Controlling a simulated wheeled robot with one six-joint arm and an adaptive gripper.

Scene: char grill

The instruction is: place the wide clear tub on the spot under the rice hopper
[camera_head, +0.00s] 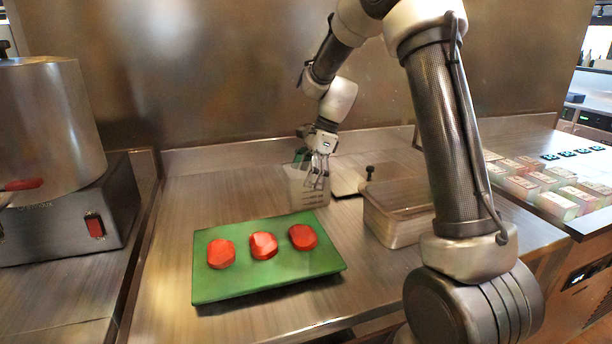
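A wide clear rectangular tub (397,229) stands on the steel counter right of the middle, partly hidden behind my arm. A smaller whitish, see-through container (306,198) stands further back, near the middle. My gripper (316,181) points down at this smaller container, its fingers overlapping the container's upper part in the picture. I cannot tell whether the fingers touch it, or whether they are open or closed on it. My gripper is apart from the wide tub. I cannot make out a rice hopper or the spot under it with certainty.
A green board (270,286) with three red slices lies in front. A large metal pot (50,125) stands on a base with a red switch (95,226) at left. A lidded pan with a black knob (369,173) sits behind the tub. Several small packed boxes (548,205) are at right.

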